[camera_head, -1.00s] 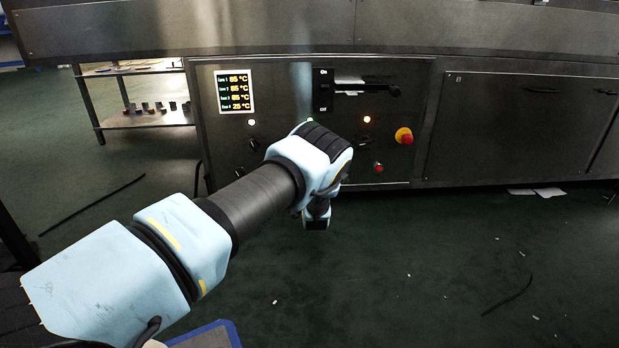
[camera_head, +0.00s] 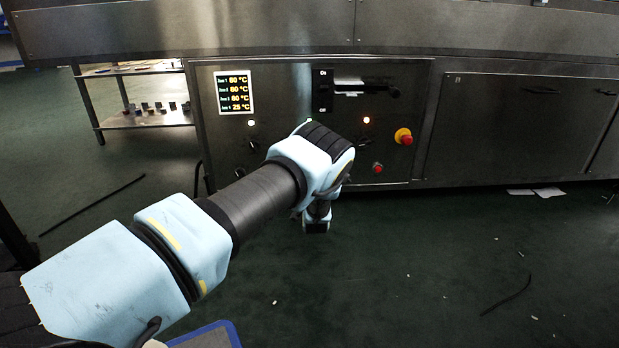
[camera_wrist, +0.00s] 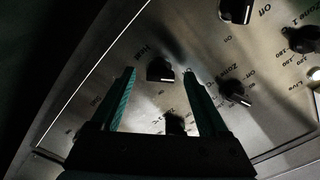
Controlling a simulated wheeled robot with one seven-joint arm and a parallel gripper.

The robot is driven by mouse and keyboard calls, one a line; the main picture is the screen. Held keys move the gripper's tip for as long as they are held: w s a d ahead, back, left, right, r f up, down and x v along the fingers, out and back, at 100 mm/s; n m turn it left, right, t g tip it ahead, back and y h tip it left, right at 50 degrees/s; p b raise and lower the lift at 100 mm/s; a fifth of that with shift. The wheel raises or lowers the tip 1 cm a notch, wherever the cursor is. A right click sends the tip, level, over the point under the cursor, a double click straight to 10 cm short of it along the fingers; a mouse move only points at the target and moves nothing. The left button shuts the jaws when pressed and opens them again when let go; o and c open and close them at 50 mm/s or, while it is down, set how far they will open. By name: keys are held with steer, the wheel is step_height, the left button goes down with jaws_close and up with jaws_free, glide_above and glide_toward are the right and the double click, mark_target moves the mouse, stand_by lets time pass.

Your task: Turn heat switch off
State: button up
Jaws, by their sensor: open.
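The heat switch (camera_wrist: 159,70), a black rotary knob with a pale mark on its lower edge, shows in the wrist view on the metal control panel. A label reading "Heat" stands beside it. My gripper (camera_wrist: 160,74) is open, with its two green-lined fingers on either side of the knob. I cannot tell whether a finger touches it. In the head view my wrist hides the heat switch and the fingers in front of the control panel (camera_head: 225,150).
Other black knobs (camera_wrist: 233,88) stand close to the right finger. A "Zone 1" knob (camera_wrist: 304,40) is farther right.

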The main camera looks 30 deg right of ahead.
steer(key=p+v, duration=0.4)
steer(key=v, duration=0.5)
steer(key=shift+s+a, duration=0.2)
steer(key=shift+s, duration=0.15)
steer(key=shift+r, duration=0.1)
